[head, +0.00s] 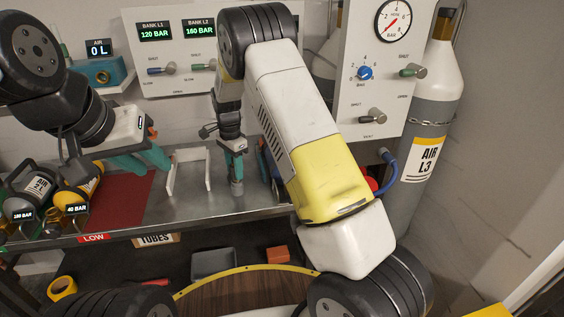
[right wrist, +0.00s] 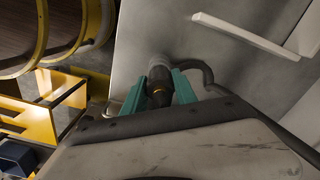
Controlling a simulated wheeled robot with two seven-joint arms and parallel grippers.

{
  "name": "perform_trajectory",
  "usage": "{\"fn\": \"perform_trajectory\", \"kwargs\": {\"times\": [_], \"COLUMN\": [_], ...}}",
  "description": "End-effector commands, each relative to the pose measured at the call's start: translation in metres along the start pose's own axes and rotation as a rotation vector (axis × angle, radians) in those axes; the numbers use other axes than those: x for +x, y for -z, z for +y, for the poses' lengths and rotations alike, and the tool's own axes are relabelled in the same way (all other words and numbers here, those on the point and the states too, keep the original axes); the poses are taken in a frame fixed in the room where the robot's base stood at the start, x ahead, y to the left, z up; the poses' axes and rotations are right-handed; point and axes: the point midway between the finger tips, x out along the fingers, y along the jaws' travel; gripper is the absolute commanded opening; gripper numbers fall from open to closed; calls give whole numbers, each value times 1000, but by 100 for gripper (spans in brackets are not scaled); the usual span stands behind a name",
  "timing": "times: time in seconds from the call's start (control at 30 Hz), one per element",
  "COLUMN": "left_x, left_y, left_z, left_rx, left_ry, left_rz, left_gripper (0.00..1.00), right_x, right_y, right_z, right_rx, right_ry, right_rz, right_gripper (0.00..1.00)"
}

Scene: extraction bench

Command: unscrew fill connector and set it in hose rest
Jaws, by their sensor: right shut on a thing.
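My right gripper (head: 236,172) points down over the steel bench and is shut on the fill connector (head: 237,188), a grey cylinder. In the right wrist view the connector (right wrist: 158,75) sits between the teal fingers, with a brass-coloured ring and a black hose (right wrist: 205,72) curving off to the right. Whether its tip touches the bench is unclear. A white two-post stand (head: 207,168), possibly the hose rest, is left of it, empty; a white bar also shows in the right wrist view (right wrist: 245,36). My left gripper (head: 152,162) appears open and empty above the red mat.
Small cylinders, one marked AIR (head: 35,190) and one yellow (head: 88,184), lie at the left by the red mat (head: 120,200). The gauge panel (head: 350,110) and tall AIR L3 cylinder (head: 425,150) stand right. Bare bench lies around the connector.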

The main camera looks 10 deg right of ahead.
Motion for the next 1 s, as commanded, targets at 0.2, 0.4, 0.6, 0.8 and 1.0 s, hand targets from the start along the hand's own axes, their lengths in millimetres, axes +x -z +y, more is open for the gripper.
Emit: {"fn": "perform_trajectory", "kwargs": {"times": [0.2,0.4,0.6,0.8,1.0], "left_x": [0,0,0,0,0], "left_y": [0,0,0,0,0], "left_z": [0,0,0,0,0], "left_rx": [0,0,0,0,0], "left_ry": [0,0,0,0,0], "left_rz": [0,0,0,0,0], "left_gripper": [32,32,32,32,32], "right_x": [6,10,11,11,-2], "right_y": [0,0,0,0,0], "right_z": [0,0,0,0,0], "right_rx": [0,0,0,0,0], "right_ry": [0,1,1,0,2], "right_rz": [0,0,0,0,0], "right_gripper": [0,0,59,59,59]}}
